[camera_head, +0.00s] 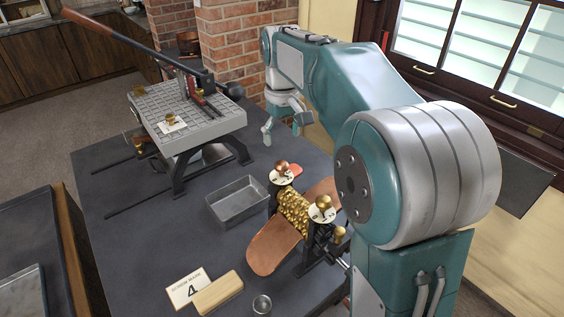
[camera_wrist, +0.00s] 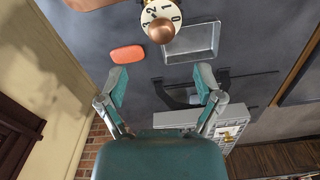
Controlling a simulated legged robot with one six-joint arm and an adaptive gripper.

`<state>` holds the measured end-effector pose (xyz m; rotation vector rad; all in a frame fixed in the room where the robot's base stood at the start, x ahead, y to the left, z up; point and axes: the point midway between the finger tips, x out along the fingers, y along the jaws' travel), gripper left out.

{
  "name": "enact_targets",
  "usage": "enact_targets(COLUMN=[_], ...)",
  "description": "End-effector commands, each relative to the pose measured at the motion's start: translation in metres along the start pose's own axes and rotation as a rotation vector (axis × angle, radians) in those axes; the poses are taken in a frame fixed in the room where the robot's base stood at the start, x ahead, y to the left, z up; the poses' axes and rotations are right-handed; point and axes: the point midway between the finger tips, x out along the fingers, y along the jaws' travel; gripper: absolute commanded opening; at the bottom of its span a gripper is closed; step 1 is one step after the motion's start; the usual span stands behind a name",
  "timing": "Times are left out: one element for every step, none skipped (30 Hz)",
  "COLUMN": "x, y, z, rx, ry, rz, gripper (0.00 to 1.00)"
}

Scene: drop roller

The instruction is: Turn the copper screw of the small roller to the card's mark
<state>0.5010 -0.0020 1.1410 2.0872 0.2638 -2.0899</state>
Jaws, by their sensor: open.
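The small roller (camera_head: 293,212) stands on the dark table, with brass patterned rolls between black posts. Its copper screw (camera_head: 281,168) is on the far post, above a white numbered dial. In the wrist view the copper screw (camera_wrist: 161,31) is at top centre and covers part of the dial (camera_wrist: 157,13); I cannot tell which digit is set. A brass screw (camera_head: 323,203) tops the near post. The card (camera_head: 187,289) reads "SCREW MARK 4". My gripper (camera_head: 285,125) is open and empty, apart from the copper screw; its spread fingers show in the wrist view (camera_wrist: 161,83).
A grey metal tray (camera_head: 214,214) is left of the roller. A red-orange piece (camera_wrist: 127,54) lies by it. Copper-coloured chutes (camera_head: 272,250) flank the rolls. A lever press (camera_head: 190,120) stands at the back left. A wooden block (camera_head: 218,293) and small cup (camera_head: 262,305) are in front.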

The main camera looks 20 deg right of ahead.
Motion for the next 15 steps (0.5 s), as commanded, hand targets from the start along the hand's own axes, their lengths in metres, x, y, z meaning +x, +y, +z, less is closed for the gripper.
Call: enact_targets(x=[0.011, 0.017, 0.024, 0.030, 0.036, 0.043, 0.049, 0.053, 0.060, 0.064, 0.067, 0.072, 0.074, 0.076, 0.078], y=[0.000, 0.000, 0.000, 0.000, 0.000, 0.000, 0.000, 0.000, 0.000, 0.000, 0.000, 0.000, 0.000, 0.000, 0.000], z=[0.000, 0.000, 0.001, 0.001, 0.001, 0.000, 0.000, 0.000, 0.001, 0.000, 0.000, 0.000, 0.000, 0.000, 0.000], rx=[0.000, 0.000, 0.000, 0.000, 0.000, 0.000, 0.000, 0.000, 0.000, 0.000, 0.000, 0.000, 0.000, 0.000, 0.000], ry=[-0.005, -0.004, -0.004, -0.004, -0.004, -0.004, -0.004, -0.003, -0.004, -0.002, -0.002, -0.002, -0.001, -0.001, 0.000], rz=[-0.001, -0.001, -0.001, -0.001, -0.001, -0.001, -0.001, -0.001, -0.001, -0.001, -0.001, -0.001, 0.000, 0.000, 0.000], gripper=[0.85, 0.85, 0.85, 0.85, 0.85, 0.85, 0.85, 0.85, 0.85, 0.85, 0.85, 0.85, 0.85, 0.85, 0.85])
